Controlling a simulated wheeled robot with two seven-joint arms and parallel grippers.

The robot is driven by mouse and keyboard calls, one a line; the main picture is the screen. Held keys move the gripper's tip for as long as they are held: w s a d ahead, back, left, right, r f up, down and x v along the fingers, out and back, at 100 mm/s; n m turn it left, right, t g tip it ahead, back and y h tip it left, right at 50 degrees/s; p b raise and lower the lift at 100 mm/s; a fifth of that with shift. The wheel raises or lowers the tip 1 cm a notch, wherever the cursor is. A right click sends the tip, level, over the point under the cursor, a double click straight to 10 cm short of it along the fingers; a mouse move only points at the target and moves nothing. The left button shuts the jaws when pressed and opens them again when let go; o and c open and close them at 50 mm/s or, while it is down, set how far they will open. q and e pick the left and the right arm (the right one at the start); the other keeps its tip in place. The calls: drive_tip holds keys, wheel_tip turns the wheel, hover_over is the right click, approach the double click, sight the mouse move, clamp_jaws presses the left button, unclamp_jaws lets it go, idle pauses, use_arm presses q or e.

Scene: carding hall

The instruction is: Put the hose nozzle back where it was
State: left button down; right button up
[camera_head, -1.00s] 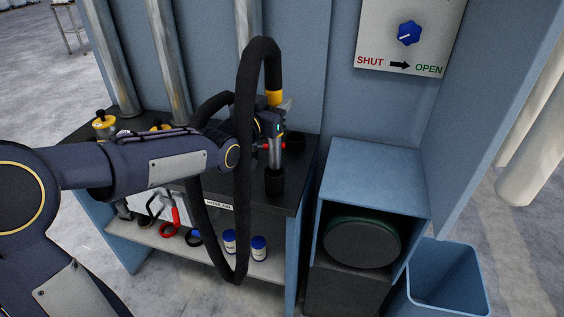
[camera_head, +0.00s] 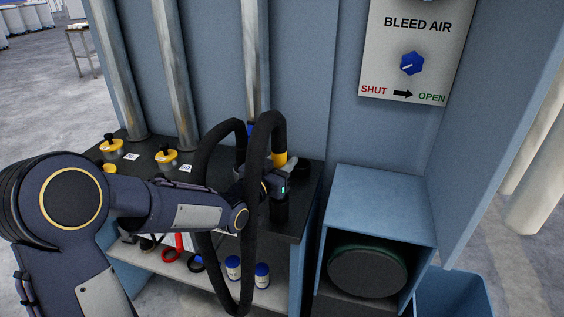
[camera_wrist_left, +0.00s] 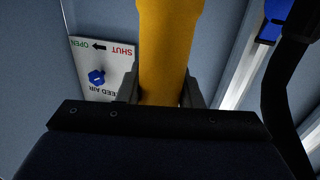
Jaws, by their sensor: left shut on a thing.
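The hose nozzle has a yellow collar (camera_head: 279,159) under a looped black hose (camera_head: 257,128). My left gripper (camera_head: 280,180) is shut on it over the bench, and the nozzle is about upright. In the left wrist view the yellow part of the nozzle (camera_wrist_left: 166,48) stands between the two fingers (camera_wrist_left: 160,92). A black upright cup (camera_head: 279,212) on the bench is directly below the gripper. The nozzle's lower end is hidden by the gripper and cup; it looks in or just at the cup's mouth. My right gripper is not in view.
The dark bench top (camera_head: 308,190) holds yellow-capped fittings (camera_head: 167,158) at left. Blue-lidded jars (camera_head: 233,266) stand on the shelf below. A blue cubby (camera_head: 383,190) and a blue bin (camera_head: 455,300) stand at right. A bleed air panel (camera_head: 413,45) is on the wall.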

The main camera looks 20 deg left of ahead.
use_arm(q)
drive_tip(key=c, duration=1)
unclamp_jaws()
drive_tip(key=shift+s+r+p, duration=0.1)
drive_tip(key=shift+s+p, duration=0.05)
drive_tip(key=shift+p, duration=0.15)
drive_tip(key=s+a+f+n+g+y+b, duration=0.1)
drive_tip(key=s+a, duration=0.3)
drive_tip(key=s, duration=0.4)
drive_tip(key=s+a+f+n+g+y+b, duration=0.1)
drive_tip(key=s+a+y, duration=0.15)
drive_tip(key=s, duration=0.45)
drive_tip(key=s+f+n+g, duration=0.1)
drive_tip(key=s+f+g, duration=0.1)
drive_tip(key=s, duration=0.5)
drive_tip(key=s+d+f+n+g+h, duration=0.1)
drive_tip(key=s+f+g, duration=0.2)
drive_tip(key=s, duration=0.4)
drive_tip(key=s+d+f+n+g+h, duration=0.1)
drive_tip(key=s+f+g, duration=0.2)
drive_tip(key=s, duration=0.4)
drive_tip(key=shift+s+d+f+g, duration=0.1)
drive_tip(key=shift+s+d+g, duration=0.1)
drive_tip(key=shift+g, duration=0.6)
